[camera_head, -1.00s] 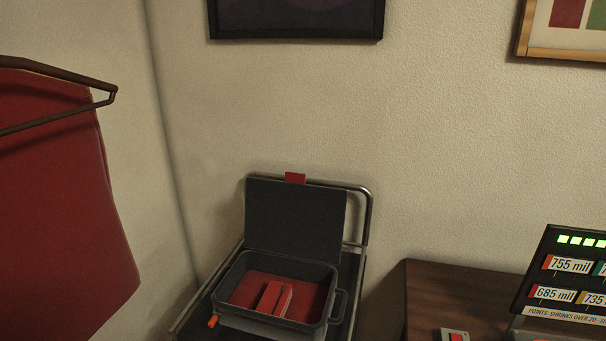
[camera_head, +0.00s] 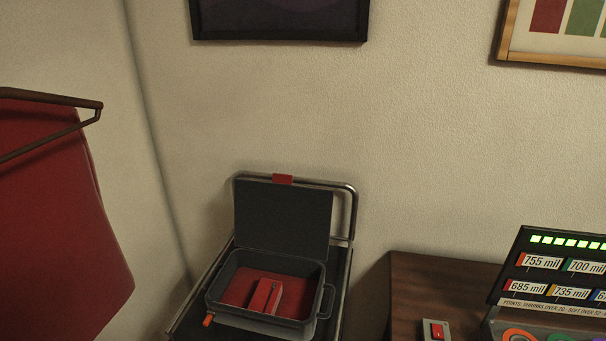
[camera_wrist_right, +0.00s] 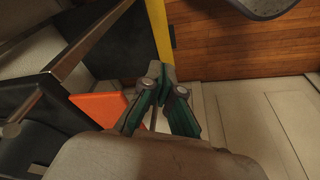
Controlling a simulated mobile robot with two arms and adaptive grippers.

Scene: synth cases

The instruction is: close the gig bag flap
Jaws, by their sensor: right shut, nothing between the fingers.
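The gig bag (camera_head: 217,286) is a dark grey case with a red lining, lying open on a metal-framed stand. Its flap (camera_head: 283,222) stands upright behind the body, with a red tab (camera_head: 283,180) at its top edge. A red block (camera_head: 262,295) lies inside the bag. In the right wrist view my right gripper (camera_wrist_right: 167,76) is shut and empty, with green-sided fingers together. I cannot tell from that view how far it is from the flap. Neither gripper shows in the head view.
A tube frame (camera_head: 352,215) rises behind the flap. A wooden cabinet (camera_head: 445,285) with a lit panel (camera_head: 548,263) stands at right. Red cloth (camera_head: 60,210) hangs at left. The right wrist view shows an orange piece (camera_wrist_right: 100,106) and a metal bar (camera_wrist_right: 90,38) near my gripper.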

